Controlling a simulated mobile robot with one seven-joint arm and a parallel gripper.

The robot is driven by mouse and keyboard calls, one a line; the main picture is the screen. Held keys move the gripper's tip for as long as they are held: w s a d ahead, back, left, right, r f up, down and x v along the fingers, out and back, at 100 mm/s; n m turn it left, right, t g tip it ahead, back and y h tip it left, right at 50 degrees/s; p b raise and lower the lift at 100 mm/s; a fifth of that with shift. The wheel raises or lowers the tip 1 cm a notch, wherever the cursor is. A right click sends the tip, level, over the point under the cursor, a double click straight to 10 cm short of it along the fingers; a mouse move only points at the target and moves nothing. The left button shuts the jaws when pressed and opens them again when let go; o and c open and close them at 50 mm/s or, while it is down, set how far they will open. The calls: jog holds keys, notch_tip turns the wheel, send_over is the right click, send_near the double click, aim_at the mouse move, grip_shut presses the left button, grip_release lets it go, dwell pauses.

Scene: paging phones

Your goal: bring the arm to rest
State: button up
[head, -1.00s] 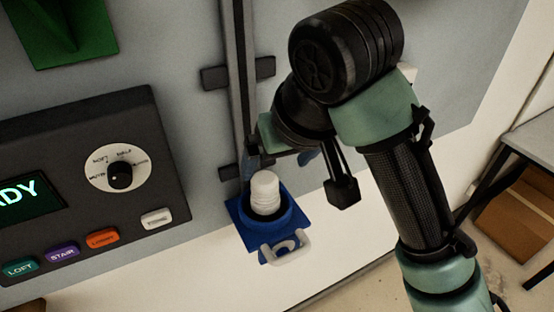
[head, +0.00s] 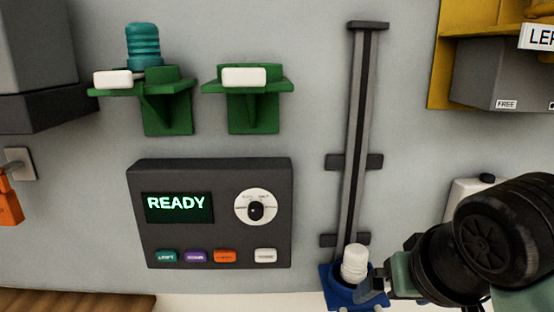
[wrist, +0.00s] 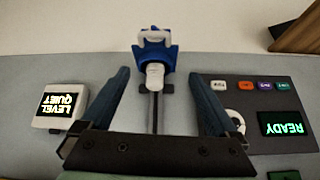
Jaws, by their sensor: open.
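My gripper (wrist: 160,75) is open, its two dark fingers spread wide in the wrist view with nothing gripped between them. In the head view my arm is at the lower right, and its wrist hides much of the gripper. A white ribbed cylinder (head: 355,262) stands in a blue holder (head: 341,295) at the foot of a vertical rail (head: 360,120). In the wrist view, which is upside down, the white cylinder (wrist: 155,76) and blue holder (wrist: 155,55) appear between and beyond the fingers. I cannot tell the exact gap to them.
A dark panel (head: 215,235) reads READY, with a dial and coloured buttons. Above it are two green brackets (head: 168,112) (head: 253,112), the left bearing a teal ribbed cylinder (head: 143,45). A yellow shelf (head: 440,60) is upper right. A small display (wrist: 58,106) reads LEVEL QUIET.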

jog(key=w+a+r+n+t+y, duration=0.1)
jog(key=w+a+r+t+y, duration=0.1)
jog(key=w+a+r+t, duration=0.35)
jog(key=w+a+r+n+t+y, duration=0.1)
jog(key=w+a+r+t, duration=0.15)
jog(key=a+r, duration=0.55)
jog(key=s+a+r+m+t+h, duration=0.1)
jog(key=s+a+r+t+h, duration=0.1)
jog(key=s+r+t, duration=1)
notch_tip(320, 180, up, 6)
jog(key=s, duration=0.2)
jog(key=shift+s+f+t+h, duration=0.2)
jog(key=shift+s+t+h, duration=0.2)
